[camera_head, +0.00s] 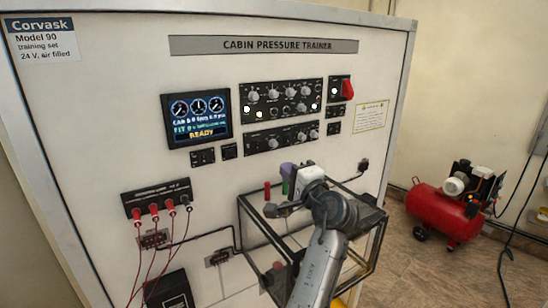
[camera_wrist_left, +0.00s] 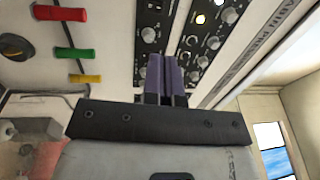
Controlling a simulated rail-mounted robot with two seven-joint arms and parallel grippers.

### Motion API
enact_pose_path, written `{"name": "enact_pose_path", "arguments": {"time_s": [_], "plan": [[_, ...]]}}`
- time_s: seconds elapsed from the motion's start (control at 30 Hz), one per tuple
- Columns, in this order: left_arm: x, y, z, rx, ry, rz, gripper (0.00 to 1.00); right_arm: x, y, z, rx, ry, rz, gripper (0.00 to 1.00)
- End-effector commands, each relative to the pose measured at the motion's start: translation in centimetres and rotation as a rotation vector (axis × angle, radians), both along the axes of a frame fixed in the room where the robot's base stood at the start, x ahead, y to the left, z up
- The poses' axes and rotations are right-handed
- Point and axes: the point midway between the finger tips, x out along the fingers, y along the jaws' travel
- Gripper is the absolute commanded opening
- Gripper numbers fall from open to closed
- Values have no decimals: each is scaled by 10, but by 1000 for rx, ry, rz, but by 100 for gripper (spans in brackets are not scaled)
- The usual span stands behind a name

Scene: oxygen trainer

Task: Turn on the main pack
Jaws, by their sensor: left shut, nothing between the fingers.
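The cabin pressure trainer panel (camera_head: 110,110) is a white upright board. Its upper black control strip (camera_head: 281,100) has several knobs and some lit white and amber lamps. A lower black strip (camera_head: 281,138) has more knobs. A red switch (camera_head: 347,89) sits on a small plate at the upper right. I cannot read which control is the main pack. My left gripper (camera_head: 287,172) is shut and empty, with purple fingers, below the lower strip and apart from the red switch. In the wrist view its fingers (camera_wrist_left: 166,75) point toward the black strips. My right gripper is not in view.
A display (camera_head: 196,118) reads READY. A clear-sided, dark-framed box (camera_head: 370,232) juts out under my left arm. Red, green and yellow handles (camera_wrist_left: 74,53) show in the wrist view. Red cables (camera_head: 140,255) hang lower left. A red compressor (camera_head: 445,208) stands on the floor at right.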

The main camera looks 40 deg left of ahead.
Motion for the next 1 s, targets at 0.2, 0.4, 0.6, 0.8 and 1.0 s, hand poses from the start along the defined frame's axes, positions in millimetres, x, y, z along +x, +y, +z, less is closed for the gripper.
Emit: {"name": "enact_pose_path", "arguments": {"time_s": [0.2,0.4,0.6,0.8,1.0], "plan": [[13,32,7,1,2,2,0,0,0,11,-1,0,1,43],[28,67,12,-1,1,2,0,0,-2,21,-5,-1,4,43],[41,96,16,0,2,2,0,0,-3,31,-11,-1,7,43],[49,114,17,-1,1,1,0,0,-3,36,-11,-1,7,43],[52,121,16,-1,0,0,0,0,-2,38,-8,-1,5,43]]}}
